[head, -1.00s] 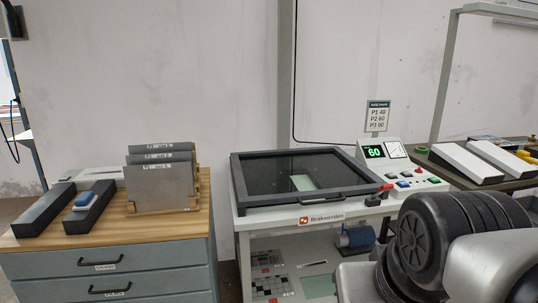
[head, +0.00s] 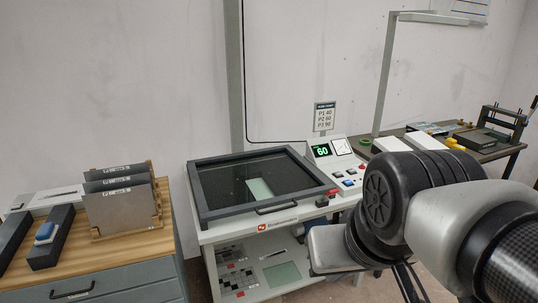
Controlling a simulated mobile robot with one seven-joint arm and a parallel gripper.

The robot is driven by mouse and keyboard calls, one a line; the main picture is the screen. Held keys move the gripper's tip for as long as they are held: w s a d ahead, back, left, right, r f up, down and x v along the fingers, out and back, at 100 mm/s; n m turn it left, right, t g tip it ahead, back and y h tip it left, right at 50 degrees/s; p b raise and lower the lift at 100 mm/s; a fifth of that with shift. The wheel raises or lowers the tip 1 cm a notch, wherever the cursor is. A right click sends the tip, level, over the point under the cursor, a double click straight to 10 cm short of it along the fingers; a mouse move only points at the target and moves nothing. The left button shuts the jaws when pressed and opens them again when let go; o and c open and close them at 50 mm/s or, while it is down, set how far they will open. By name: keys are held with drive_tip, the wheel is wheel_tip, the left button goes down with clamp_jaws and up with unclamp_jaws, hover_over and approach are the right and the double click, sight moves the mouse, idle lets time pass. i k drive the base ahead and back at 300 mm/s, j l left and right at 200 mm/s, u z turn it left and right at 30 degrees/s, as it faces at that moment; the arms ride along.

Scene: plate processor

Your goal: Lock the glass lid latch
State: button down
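The plate processor (head: 205,235) stands in the middle of the head view. Its glass lid (head: 235,180), in a dark frame, lies closed on top, with a pale green plate showing through the glass. A dark handle (head: 277,207) is on the lid's front edge. A red-tipped latch (head: 331,193) sits at the lid's front right corner. Whether it is locked cannot be told at this size. My arm reaches in from the right, in front of the processor's right side. My gripper's fingers cannot be made out.
The control panel (head: 340,165) reads 60 and has coloured buttons. A wooden-topped cabinet (head: 135,250) at left holds a plate rack (head: 120,208) and dark trays. A bench (head: 490,150) with boxes and a small press stands at right. A lamp post (head: 386,75) rises behind.

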sight(332, 192)
drive_tip(key=k+z, duration=0.15)
drive_tip(key=z, duration=0.3)
drive_tip(key=i+l, duration=0.2)
drive_tip(key=i, duration=0.15)
drive_tip(key=i+l+z, duration=0.1)
drive_tip(key=i+l, duration=0.3)
drive_tip(key=i, duration=0.35)
drive_tip(key=l+z, duration=0.05)
